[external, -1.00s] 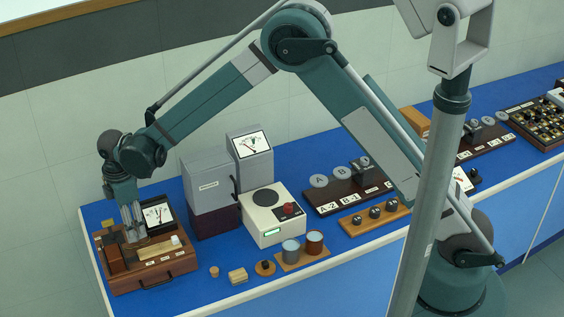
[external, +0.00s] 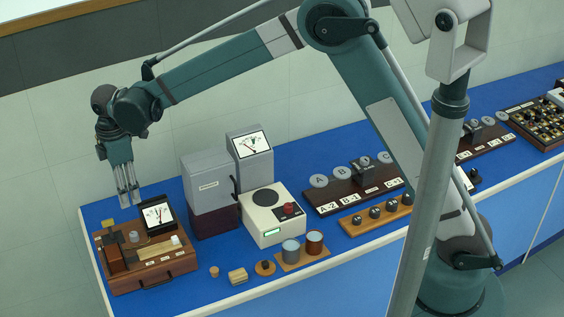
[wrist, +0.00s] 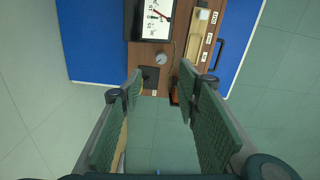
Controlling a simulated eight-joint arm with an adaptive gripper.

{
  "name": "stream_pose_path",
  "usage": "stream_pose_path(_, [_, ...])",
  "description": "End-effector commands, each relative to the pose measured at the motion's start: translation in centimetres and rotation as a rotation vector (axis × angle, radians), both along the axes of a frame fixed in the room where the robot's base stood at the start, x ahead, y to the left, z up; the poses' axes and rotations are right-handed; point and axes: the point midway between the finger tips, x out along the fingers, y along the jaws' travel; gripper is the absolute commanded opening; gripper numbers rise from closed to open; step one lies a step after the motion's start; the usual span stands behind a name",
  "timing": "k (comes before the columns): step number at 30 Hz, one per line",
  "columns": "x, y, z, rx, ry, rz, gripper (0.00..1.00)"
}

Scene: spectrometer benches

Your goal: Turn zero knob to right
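My gripper (external: 129,198) hangs fingers-down above the wooden instrument box (external: 178,268) at the left end of the bench. It is open and empty, touching nothing; the wrist view shows a gap between its padded fingers (wrist: 157,97). The box carries a tilted meter (external: 157,214) with a red needle, which also shows in the wrist view (wrist: 155,17). A small round grey knob (external: 134,237) stands beside the meter; in the wrist view this knob (wrist: 161,58) lies beyond the fingers. The labels are too small to read, so I cannot tell which knob is marked zero.
A grey cabinet (external: 207,174), a second meter (external: 252,145) and a white unit (external: 263,228) with a red knob (external: 289,208) stand right of the box. Small wooden pieces and two cups lie in front. The air around my gripper is clear.

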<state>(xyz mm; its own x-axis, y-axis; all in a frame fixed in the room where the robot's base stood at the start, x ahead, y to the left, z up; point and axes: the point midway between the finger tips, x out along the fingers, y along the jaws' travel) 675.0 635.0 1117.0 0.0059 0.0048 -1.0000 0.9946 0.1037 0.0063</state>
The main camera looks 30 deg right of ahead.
Motion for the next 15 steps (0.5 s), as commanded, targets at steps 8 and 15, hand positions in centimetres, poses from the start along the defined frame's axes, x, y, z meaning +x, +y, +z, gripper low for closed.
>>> stream_pose_path(8, [0.9,-3.1,1.4,0.016,-0.016,-0.066,0.32])
stream_pose_path(15, [1.4,-5.7,2.7,0.031,-0.03,-0.121,0.32])
